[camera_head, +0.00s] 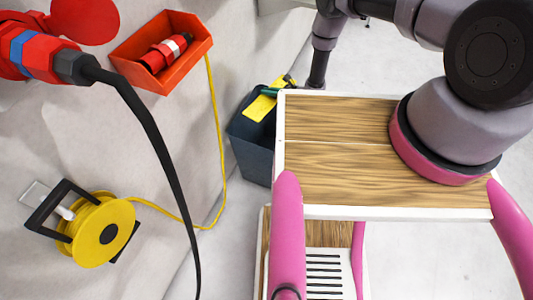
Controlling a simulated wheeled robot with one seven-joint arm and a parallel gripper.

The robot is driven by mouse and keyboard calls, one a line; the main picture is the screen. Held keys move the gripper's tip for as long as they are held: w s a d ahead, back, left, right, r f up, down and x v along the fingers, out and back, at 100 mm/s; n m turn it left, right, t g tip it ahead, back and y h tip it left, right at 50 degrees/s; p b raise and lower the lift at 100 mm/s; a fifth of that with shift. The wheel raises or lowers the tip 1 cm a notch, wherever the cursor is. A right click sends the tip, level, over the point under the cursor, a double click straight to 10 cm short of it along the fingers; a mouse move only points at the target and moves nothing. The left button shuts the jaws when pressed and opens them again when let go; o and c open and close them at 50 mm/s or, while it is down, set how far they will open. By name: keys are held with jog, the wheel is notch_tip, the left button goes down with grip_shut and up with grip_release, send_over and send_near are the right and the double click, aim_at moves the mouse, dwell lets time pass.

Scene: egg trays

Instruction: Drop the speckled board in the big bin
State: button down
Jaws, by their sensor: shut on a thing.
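The big bin (249,150) is a dark blue-grey open container on the floor, left of my wooden deck. A yellow panel (260,107) shows at its mouth. A small dark green edge (269,91), seen nearly edge-on, is probably the speckled board; its speckles are too small to make out. My gripper (287,82) shows only in part, as a small yellow and black piece at the bin's far rim, beside the green edge. It is shut on the board. Its fingers are mostly hidden, and I cannot tell how far the board is above or inside the bin.
An orange-red wall box (160,52) holds a red tool. A yellow cable reel (96,231) lies at the lower left, its yellow cord running up to the box. A black cable with a red and blue connector (38,52) hangs at the left. Pale floor behind is clear.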

jog(key=shift+f, duration=2.5)
jog(key=c, duration=0.8)
grip_release()
jog(key=shift+c, duration=0.2)
jog(key=v, duration=1.1)
jog(key=shift+f, duration=0.1)
